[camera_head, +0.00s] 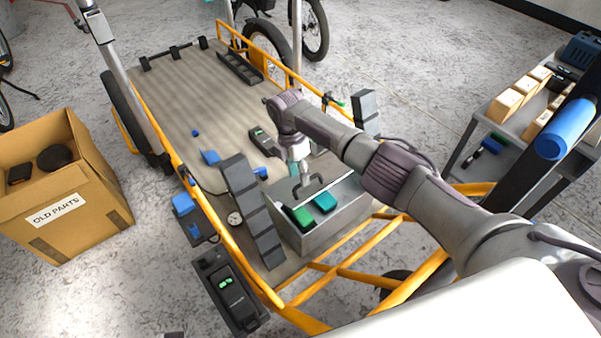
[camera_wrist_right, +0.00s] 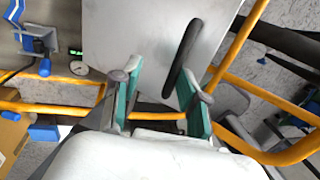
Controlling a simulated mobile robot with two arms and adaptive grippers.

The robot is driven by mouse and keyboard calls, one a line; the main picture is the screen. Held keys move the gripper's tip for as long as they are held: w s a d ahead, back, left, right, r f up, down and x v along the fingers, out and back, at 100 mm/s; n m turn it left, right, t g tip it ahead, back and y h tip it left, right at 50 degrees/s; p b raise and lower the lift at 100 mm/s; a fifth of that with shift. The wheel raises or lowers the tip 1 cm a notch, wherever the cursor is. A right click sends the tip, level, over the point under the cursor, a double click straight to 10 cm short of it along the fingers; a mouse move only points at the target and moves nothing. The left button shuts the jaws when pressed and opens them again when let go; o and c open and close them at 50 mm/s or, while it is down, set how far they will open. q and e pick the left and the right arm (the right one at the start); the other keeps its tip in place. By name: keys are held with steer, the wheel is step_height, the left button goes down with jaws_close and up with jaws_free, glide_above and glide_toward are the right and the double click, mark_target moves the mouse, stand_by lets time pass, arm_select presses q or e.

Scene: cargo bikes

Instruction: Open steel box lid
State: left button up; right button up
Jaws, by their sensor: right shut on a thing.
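The steel box (camera_head: 310,240) stands at the near end of the cargo bed. A green block (camera_head: 300,216) and a teal block (camera_head: 325,202) show at its top, so its inside appears partly uncovered. Its plain grey lid (camera_wrist_right: 145,35) fills the upper middle of the right wrist view, with a black bar handle (camera_wrist_right: 183,58) on it. My right gripper (camera_wrist_right: 162,88) has its teal-padded fingers on either side of the handle and is shut on it. In the head view the right gripper (camera_head: 308,187) is above the box. The lid's exact angle is hard to tell. My left gripper is not in view.
Yellow rails (camera_head: 345,268) frame the bed. A dark ribbed strip (camera_head: 252,212) stands just left of the box. A cardboard box (camera_head: 85,225) is on the floor at left. A grey cart (camera_head: 470,140) with small boxes stands at right. The bed's far half is mostly clear.

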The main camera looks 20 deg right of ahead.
steer(key=shift+o, duration=0.3)
steer(key=shift+w+a+f, duration=0.2)
steer(key=shift+a+f, duration=0.05)
steer(key=shift+a, duration=0.05)
steer(key=shift+r, duration=0.2)
step_height(320, 180, up, 12)
steer(key=w, duration=0.2)
steer(key=shift+a+f, duration=0.15)
steer(key=shift+a, duration=0.05)
